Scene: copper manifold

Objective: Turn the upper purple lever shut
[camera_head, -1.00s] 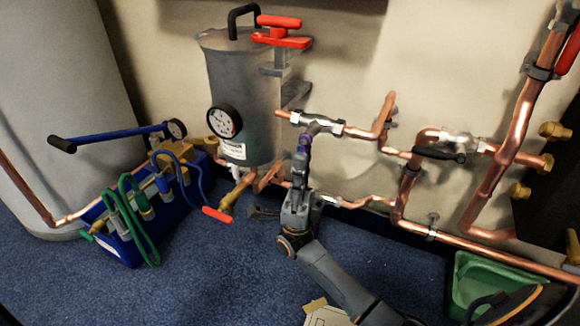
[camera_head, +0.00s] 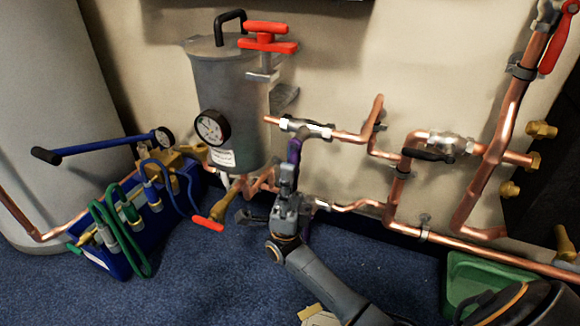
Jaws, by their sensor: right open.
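The upper purple lever (camera_head: 295,150) hangs down from the silver valve (camera_head: 305,128) on the upper copper pipe, right of the grey tank. My right gripper (camera_head: 287,172) comes up from below, close in front of the lever, and overlaps its lower end. I cannot tell whether they touch. The gripper is open and holds nothing that I can see. A bit of purple (camera_head: 306,236) shows beside the gripper at the lower pipe, mostly hidden by it. My left gripper is out of view.
A grey tank (camera_head: 228,100) with a gauge and red handle stands left. A blue crate (camera_head: 112,262) with hoses sits on the carpet. A black-handled valve (camera_head: 430,154) and copper pipes lie right. A green tray (camera_head: 480,277) is at lower right.

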